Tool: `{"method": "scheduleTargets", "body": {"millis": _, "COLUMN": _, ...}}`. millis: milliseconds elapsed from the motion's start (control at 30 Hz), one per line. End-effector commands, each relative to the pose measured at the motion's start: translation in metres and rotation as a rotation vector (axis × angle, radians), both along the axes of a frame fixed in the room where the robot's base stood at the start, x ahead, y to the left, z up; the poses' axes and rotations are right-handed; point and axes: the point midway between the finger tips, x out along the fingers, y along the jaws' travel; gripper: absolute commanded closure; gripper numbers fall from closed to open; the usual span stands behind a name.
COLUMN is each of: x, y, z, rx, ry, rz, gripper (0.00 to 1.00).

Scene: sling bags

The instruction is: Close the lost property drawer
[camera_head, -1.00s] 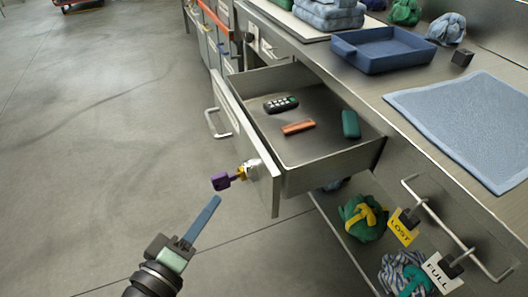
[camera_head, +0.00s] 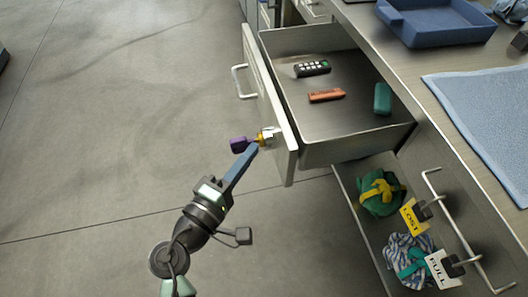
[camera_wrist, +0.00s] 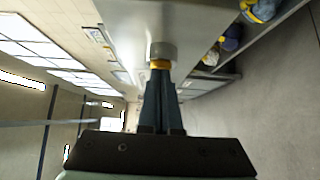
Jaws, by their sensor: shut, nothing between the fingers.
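The metal drawer (camera_head: 264,95) stands pulled out from the counter, with its front panel facing left. Inside lie a dark remote-like item with light buttons (camera_head: 312,69), an orange item (camera_head: 327,96) and a teal item (camera_head: 382,100). A purple-headed key (camera_head: 239,144) sticks out of the lock on the drawer front. My gripper (camera_head: 254,150) is shut and empty, its blue fingertips close by the key and lock. In the wrist view, the fingertips (camera_wrist: 160,76) point at the round lock (camera_wrist: 163,52); I cannot tell whether they touch it.
Below, an open shelf or drawer holds a green bundle with a yellow band (camera_head: 381,193) and a striped bundle (camera_head: 408,258). Tags LOST (camera_head: 411,216) and FULL (camera_head: 442,268) hang by a lower handle (camera_head: 450,225). A blue tray (camera_head: 435,30) sits on the counter. Floor at left is clear.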

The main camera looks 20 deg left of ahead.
Motion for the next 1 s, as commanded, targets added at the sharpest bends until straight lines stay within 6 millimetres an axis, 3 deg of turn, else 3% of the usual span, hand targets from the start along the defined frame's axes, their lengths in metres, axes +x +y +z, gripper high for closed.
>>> {"method": "scheduleTargets", "body": {"millis": 67, "x": 0.006, "y": -0.013, "z": -0.001, "rx": 0.0, "ry": 0.003, "rz": -0.005, "gripper": 1.0}}
{"method": "scheduleTargets", "body": {"millis": 233, "x": 0.014, "y": -0.024, "z": -0.001, "rx": -0.001, "ry": 0.002, "rz": -0.002, "gripper": 1.0}}
{"method": "scheduleTargets", "body": {"millis": 767, "x": 0.017, "y": -0.03, "z": -0.001, "rx": 0.0, "ry": 0.002, "rz": -0.002, "gripper": 1.0}}
{"method": "scheduleTargets", "body": {"millis": 1000, "x": 0.033, "y": -0.055, "z": 0.0, "rx": -0.001, "ry": 0.002, "rz": -0.009, "gripper": 1.0}}
